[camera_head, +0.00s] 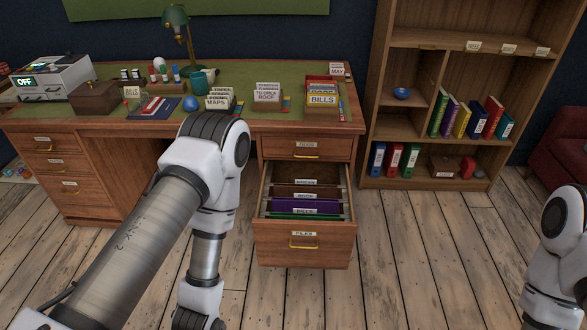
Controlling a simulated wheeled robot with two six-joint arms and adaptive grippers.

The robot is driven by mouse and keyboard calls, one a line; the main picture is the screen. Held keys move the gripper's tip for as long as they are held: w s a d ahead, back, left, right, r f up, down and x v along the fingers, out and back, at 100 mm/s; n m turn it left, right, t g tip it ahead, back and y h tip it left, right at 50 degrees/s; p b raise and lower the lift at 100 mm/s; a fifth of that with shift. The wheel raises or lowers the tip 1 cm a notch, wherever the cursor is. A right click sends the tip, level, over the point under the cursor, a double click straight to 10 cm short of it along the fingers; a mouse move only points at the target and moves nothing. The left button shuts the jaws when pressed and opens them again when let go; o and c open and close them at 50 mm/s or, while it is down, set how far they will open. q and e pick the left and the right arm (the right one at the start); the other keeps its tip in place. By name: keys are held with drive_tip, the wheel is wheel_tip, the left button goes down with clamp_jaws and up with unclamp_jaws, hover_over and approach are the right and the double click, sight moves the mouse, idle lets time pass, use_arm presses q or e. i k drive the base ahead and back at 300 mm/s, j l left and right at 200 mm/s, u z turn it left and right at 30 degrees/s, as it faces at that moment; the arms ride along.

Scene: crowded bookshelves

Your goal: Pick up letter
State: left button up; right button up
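I cannot tell for certain which item is the letter. Labelled paper holders stand on the desk: one marked MAPS (219,99), one with white cards (267,95), and one marked BILLS (322,98) with coloured papers. A flat blue and red item (154,107) lies on the desk's left part. My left arm reaches in from the lower left, in front of the desk, and bends down. Its gripper is beyond the bottom edge. My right arm shows at the right edge; its gripper is out of view.
A bookshelf (385,73) stands to the right. The floor between is clear.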

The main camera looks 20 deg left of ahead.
sight(259, 95)
drive_tip(key=i+j+z, duration=0.1)
drive_tip(key=j+z, duration=0.25)
drive_tip(key=i+j+z, duration=0.1)
drive_tip(key=j+z, duration=0.45)
drive_tip(key=z, duration=0.2)
